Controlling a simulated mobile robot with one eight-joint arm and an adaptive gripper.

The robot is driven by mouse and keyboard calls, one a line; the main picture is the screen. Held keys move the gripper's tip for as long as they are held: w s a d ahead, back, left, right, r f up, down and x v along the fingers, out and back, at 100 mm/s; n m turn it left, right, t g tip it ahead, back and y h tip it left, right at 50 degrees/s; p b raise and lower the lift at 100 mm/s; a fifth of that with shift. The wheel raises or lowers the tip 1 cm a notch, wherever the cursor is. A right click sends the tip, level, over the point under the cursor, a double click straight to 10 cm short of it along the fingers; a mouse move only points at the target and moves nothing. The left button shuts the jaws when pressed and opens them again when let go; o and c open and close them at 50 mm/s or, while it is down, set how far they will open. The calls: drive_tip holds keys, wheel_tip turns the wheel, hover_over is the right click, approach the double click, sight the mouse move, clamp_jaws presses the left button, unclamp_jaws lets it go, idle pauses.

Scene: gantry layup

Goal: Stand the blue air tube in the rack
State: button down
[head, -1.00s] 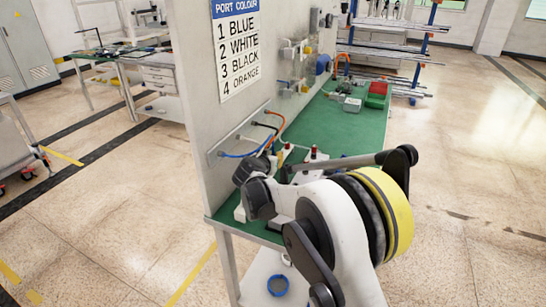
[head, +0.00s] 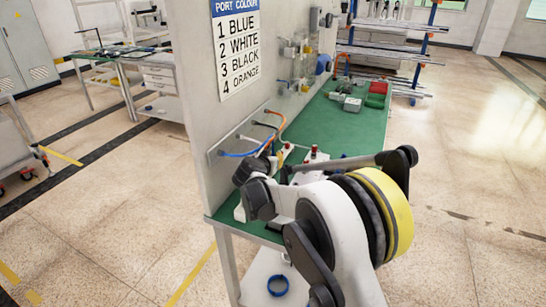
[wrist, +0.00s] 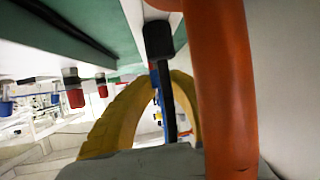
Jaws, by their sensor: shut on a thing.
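The blue air tube (head: 236,154) runs from a port on the upright panel towards my gripper in the head view, with its far end hidden behind my arm. My gripper is shut on what appears to be this tube, though the contact is mostly hidden. An orange tube (wrist: 226,90) passes very close in front of the wrist camera. I cannot make out the rack clearly; small red-topped fittings (head: 313,152) stand on the green bench top near my gripper.
White and black tubes (head: 264,125) and the orange tube (head: 279,122) hang from the same panel. The green bench top (head: 340,135) is clear in its middle. A red bin (head: 375,100) and grey boxes stand farther back. A blue ring (head: 278,285) lies on the lower shelf.

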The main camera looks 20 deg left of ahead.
drive_tip(key=shift+f+b, duration=0.65)
drive_tip(key=shift+f, duration=0.35)
drive_tip(key=c, duration=1.3)
unclamp_jaws()
drive_tip(key=shift+c, duration=0.2)
drive_tip(key=shift+r, duration=0.1)
wheel_tip(320, 180, up, 10)
drive_tip(key=shift+d, duration=0.1)
